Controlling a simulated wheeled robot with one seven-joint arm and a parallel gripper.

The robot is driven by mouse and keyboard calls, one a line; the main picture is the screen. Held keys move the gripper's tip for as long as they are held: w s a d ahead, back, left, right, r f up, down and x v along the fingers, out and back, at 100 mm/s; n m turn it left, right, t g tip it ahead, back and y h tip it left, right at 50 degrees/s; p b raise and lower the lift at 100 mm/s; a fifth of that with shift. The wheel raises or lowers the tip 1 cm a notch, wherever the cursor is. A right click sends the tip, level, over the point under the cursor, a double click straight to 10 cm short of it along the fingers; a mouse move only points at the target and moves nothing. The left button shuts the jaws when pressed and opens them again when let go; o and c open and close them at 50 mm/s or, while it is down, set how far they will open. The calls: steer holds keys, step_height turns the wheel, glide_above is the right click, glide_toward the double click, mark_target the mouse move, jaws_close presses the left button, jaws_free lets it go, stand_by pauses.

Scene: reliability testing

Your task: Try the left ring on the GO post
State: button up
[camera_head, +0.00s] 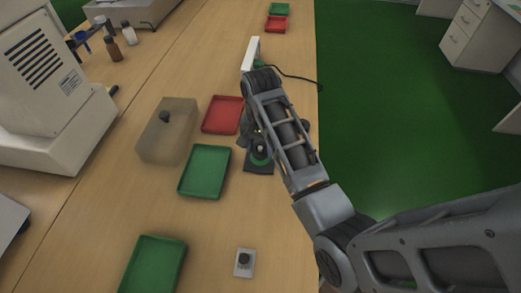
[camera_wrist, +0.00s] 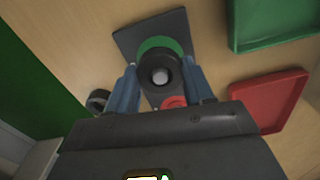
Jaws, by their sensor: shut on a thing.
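The gauge base is a dark plate (camera_wrist: 128,40) with a green disc (camera_wrist: 158,43) and a red disc (camera_wrist: 173,102) on it. In the head view the base (camera_head: 258,168) lies on the bench, partly under my arm. My gripper (camera_wrist: 160,70) is shut on a dark ring (camera_wrist: 174,67), over the green disc. The grey tip of the GO post (camera_wrist: 160,77) shows through the ring's hole. I cannot tell how far down the post the ring sits. Another round grey part (camera_wrist: 97,100) lies left of the base, partly hidden by my gripper.
A green tray (camera_head: 205,172) and a red tray (camera_head: 222,115) lie left of the base. Another green tray (camera_head: 153,265) and a small grey block (camera_head: 244,268) are nearer. A white upright panel (camera_head: 251,53) with a cable stands farther back.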

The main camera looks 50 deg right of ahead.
steer(key=shift+r+p, duration=1.4)
steer(key=shift+r, duration=1.45)
